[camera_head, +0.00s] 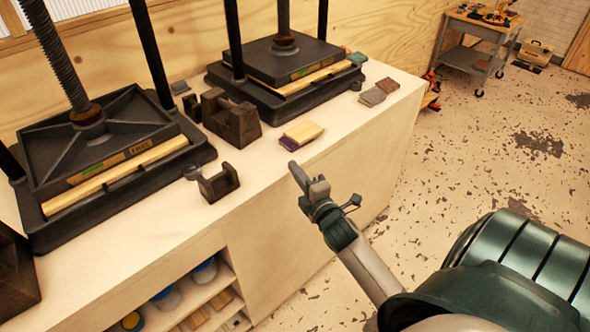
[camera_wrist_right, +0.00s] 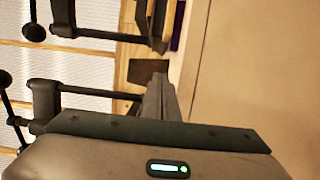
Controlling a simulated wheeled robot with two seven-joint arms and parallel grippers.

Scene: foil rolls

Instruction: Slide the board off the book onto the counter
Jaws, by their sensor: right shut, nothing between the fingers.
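A small pale wooden board (camera_head: 305,131) lies on top of a thin purple book (camera_head: 289,143) near the counter's front edge. Only a purple strip of the book shows under the board. The purple strip also shows in the right wrist view (camera_wrist_right: 177,30) near the top. My right gripper (camera_head: 299,172) is shut and empty, just in front of the counter edge and apart from the board and book. Its closed fingers also show in the right wrist view (camera_wrist_right: 158,92). My left gripper is not in view.
Two black screw presses (camera_head: 62,150) (camera_head: 268,62) stand on the pale counter (camera_head: 150,225). Small blocks (camera_head: 372,97) lie to the right. The counter between the board and these blocks is bare.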

